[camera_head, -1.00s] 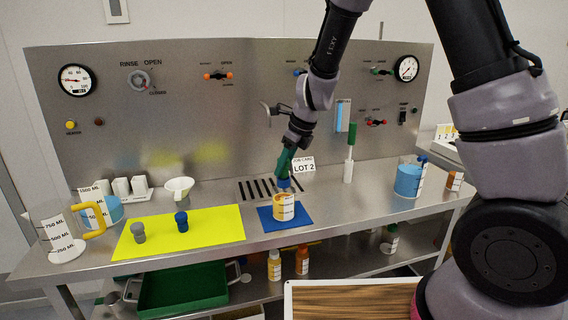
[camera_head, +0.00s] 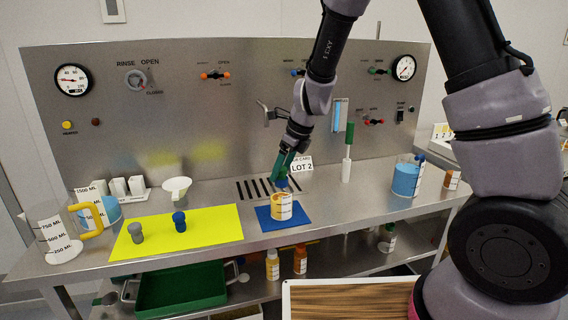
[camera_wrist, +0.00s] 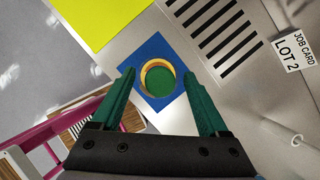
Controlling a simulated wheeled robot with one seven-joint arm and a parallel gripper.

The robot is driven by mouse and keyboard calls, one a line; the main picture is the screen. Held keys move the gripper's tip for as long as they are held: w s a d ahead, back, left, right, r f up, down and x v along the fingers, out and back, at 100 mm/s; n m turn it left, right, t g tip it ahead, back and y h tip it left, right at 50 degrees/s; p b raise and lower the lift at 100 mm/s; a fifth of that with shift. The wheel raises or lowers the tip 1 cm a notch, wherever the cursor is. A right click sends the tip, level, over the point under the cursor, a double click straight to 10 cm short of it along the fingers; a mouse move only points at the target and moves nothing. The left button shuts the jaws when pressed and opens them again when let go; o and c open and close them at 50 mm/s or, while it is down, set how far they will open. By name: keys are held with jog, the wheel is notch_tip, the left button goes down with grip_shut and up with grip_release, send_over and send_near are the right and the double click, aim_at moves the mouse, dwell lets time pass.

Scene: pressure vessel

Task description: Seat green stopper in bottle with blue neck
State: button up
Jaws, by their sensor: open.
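The amber bottle (camera_head: 282,207) with the blue neck (camera_head: 282,184) stands upright on a blue mat (camera_head: 263,222). In the wrist view the bottle (camera_wrist: 145,72) is seen from above as an orange ring. A round green stopper top (camera_wrist: 160,83) lies over its mouth and hides the neck there. How deep the stopper sits cannot be told. My gripper (camera_head: 283,172) is just above the bottle, with its green fingers apart. In the wrist view my gripper (camera_wrist: 160,72) has one finger on each side of the stopper, with visible gaps.
A yellow mat (camera_head: 215,220) to the left bears a grey stopper (camera_head: 136,232) and a blue stopper (camera_head: 180,221). A green-topped white tool (camera_head: 347,165) and a blue-filled beaker (camera_head: 405,180) are to the right.

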jog(key=v, duration=1)
jog(key=shift+r, duration=0.3)
jog(key=shift+d, duration=0.25)
jog(key=s+d+r+n+t, duration=0.2)
jog(key=s+d+r+n, duration=0.5)
jog(key=d+r+n, duration=0.45)
jog(key=s+d+r+n+t+h, duration=0.1)
jog(key=s+d+r+n+t, duration=0.2)
jog(key=s+d+n, duration=0.5)
jog(key=shift+s+d+r+h, duration=0.4)
jog(key=shift+s+d+r, duration=0.45)
jog(key=shift+s, duration=0.45)
jog(key=shift+a, duration=0.1)
